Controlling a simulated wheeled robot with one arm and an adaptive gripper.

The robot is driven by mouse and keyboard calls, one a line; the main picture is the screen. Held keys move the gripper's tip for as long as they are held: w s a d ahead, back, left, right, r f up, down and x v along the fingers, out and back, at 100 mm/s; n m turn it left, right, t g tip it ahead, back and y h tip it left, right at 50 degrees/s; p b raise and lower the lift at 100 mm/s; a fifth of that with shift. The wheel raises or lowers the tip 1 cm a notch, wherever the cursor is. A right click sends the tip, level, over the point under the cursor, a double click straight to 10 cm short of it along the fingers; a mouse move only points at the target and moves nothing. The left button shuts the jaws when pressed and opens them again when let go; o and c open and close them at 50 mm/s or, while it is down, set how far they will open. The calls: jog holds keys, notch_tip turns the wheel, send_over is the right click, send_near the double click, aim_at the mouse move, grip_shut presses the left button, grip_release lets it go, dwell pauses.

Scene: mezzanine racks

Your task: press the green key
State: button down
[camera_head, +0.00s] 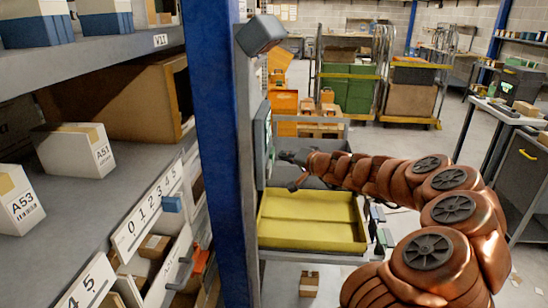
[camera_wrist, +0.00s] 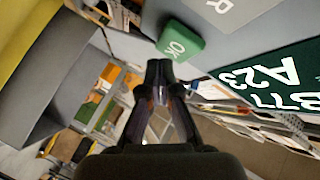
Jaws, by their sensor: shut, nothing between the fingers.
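The green key (camera_wrist: 181,41), marked OK, sticks out from a grey panel (camera_wrist: 245,38) at the upper middle of the wrist view. My gripper (camera_wrist: 158,68) is shut and empty, its fingertips just below and left of the key in that view. I cannot tell whether the tips touch it. In the head view my gripper (camera_head: 286,157) is beside the panel (camera_head: 262,140) on the rack post, seen edge-on. The key cannot be made out there.
A dark green display (camera_wrist: 275,88) reading B77 and A23 and a pale key marked R (camera_wrist: 222,10) share the panel. A yellow tray (camera_head: 310,235) lies below my gripper. A blue post (camera_head: 218,150) and shelves with boxes (camera_head: 75,148) stand left.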

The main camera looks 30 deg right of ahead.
jog(key=shift+w+a+b, duration=0.5)
jog(key=shift+a+b, duration=0.15)
jog(key=shift+b, duration=0.1)
dwell(1.2)
jog(key=shift+s+d, duration=0.55)
jog(key=shift+d, duration=0.15)
jog(key=shift+s+d, duration=0.75)
jog(key=shift+d, duration=0.25)
jog(key=shift+s+d, duration=0.75)
jog(key=shift+d, duration=0.25)
